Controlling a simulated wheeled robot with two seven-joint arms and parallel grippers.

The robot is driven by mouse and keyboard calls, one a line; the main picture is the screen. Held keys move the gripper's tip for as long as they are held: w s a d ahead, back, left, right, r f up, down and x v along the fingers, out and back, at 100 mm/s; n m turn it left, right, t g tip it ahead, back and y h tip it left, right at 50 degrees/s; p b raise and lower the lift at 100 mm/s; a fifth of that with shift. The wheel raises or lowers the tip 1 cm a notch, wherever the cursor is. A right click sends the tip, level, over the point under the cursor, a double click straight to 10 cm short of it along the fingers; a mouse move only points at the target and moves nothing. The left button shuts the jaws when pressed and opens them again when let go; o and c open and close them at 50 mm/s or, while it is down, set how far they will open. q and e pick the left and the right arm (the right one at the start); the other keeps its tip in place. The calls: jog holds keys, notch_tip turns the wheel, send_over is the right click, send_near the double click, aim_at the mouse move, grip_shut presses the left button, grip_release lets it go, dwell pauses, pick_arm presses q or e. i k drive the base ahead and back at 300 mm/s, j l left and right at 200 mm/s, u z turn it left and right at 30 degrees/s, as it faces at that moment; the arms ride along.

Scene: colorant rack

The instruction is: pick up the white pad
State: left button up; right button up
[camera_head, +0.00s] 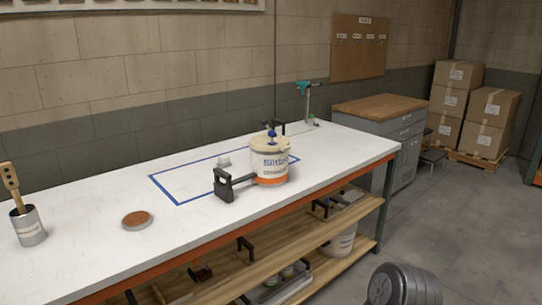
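I cannot pick out the white pad with certainty. A small pale grey-white item (225,161) sits on the white tabletop inside the blue taped outline, behind a black bracket; it is too small to tell what it is. A round, flat, brown-topped disc with a pale rim (137,219) lies on the tabletop at the left. Neither of my grippers shows in the head view, so nothing is seen in their hold.
A white bucket with an orange base (271,167) stands on the workbench (95,252), with the black bracket (224,186) beside it. A metal can with a wooden-handled tool (29,228) stands at far left. Shelves below hold several items. The table's left middle is mostly clear.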

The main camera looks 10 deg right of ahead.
aim_at(224, 160)
jog(key=i+l+z, duration=0.1)
jog(key=i+l, duration=0.6)
jog(key=i, duration=0.2)
jog(key=i+l+z, duration=0.15)
jog(key=i+l, duration=0.2)
jog(key=i, duration=0.15)
jog(key=i+l+z, duration=0.1)
jog(key=i+l, duration=0.15)
jog(key=i, duration=0.2)
jog(key=i+l+z, duration=0.1)
jog(key=i+l, duration=0.15)
jog(key=i, duration=0.25)
